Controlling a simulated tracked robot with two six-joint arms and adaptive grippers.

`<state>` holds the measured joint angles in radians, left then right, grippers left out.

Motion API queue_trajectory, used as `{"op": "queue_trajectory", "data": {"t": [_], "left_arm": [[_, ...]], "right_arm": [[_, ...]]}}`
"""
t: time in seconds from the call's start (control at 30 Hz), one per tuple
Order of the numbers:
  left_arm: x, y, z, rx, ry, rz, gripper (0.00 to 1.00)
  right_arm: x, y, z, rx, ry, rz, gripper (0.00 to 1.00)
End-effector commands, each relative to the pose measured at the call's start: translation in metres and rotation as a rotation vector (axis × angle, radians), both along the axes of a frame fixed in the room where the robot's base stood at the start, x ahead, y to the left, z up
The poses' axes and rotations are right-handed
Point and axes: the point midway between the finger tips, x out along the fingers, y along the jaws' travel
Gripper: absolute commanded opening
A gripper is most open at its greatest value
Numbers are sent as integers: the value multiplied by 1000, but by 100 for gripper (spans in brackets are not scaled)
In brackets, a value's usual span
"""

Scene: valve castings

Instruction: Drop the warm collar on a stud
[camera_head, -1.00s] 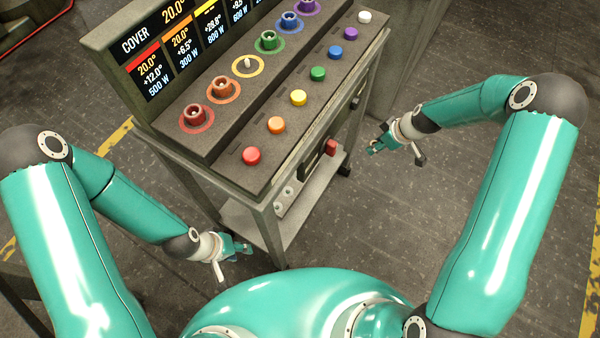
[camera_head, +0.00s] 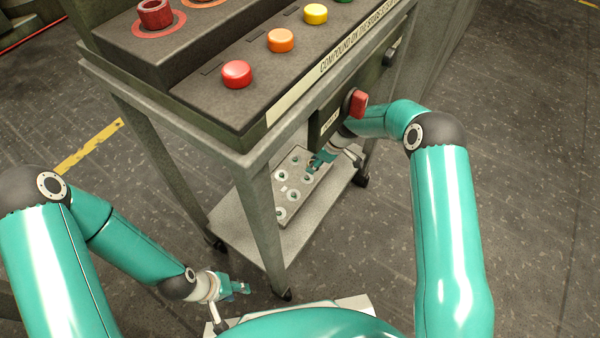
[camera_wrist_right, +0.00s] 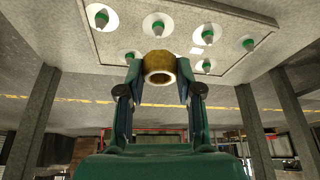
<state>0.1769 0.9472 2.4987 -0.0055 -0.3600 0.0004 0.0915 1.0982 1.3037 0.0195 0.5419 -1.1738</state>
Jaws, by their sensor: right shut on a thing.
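My right gripper (camera_wrist_right: 160,88) is shut on a yellowish ring-shaped collar (camera_wrist_right: 160,66), seen in the right wrist view. The collar is close to a pale plate (camera_wrist_right: 110,42) with several upright studs (camera_wrist_right: 155,24) that have green bands. I cannot tell whether it touches a stud. In the head view the right gripper (camera_head: 318,163) is low, over the stud plate (camera_head: 298,157) on the cart's lower shelf; the collar is not discernible there. My left gripper (camera_head: 240,288) hangs low at the left, away from the cart; its jaws are too small to read.
The cart's upper deck (camera_head: 205,85) is above, with a red collar (camera_head: 155,14) and coloured knobs (camera_head: 237,74). A red handle (camera_head: 356,103) is on the cart's front, near my right forearm. The floor at right is clear.

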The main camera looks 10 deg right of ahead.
Motion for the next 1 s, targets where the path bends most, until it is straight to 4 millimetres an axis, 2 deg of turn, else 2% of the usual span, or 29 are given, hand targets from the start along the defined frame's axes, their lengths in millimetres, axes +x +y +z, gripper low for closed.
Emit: {"op": "queue_trajectory", "data": {"t": [0.03, 0.1, 0.47, 0.67, 1.0], "left_arm": [[0, 0, -11, 0, 0, 0, 40], [0, 0, -14, 0, -1, 0, 40], [0, 0, -13, 0, -1, 0, 40], [0, 0, -22, 0, -1, 0, 40], [0, 0, -50, 0, 0, 0, 40]], "right_arm": [[6, 5, -7, -1, -3, 0, 0], [10, 9, -6, 0, -2, -3, 0], [11, 10, -4, 0, 0, -6, 0], [10, 8, -6, 4, -2, -6, 0], [10, 7, -36, 3, -1, -7, 0]]}}
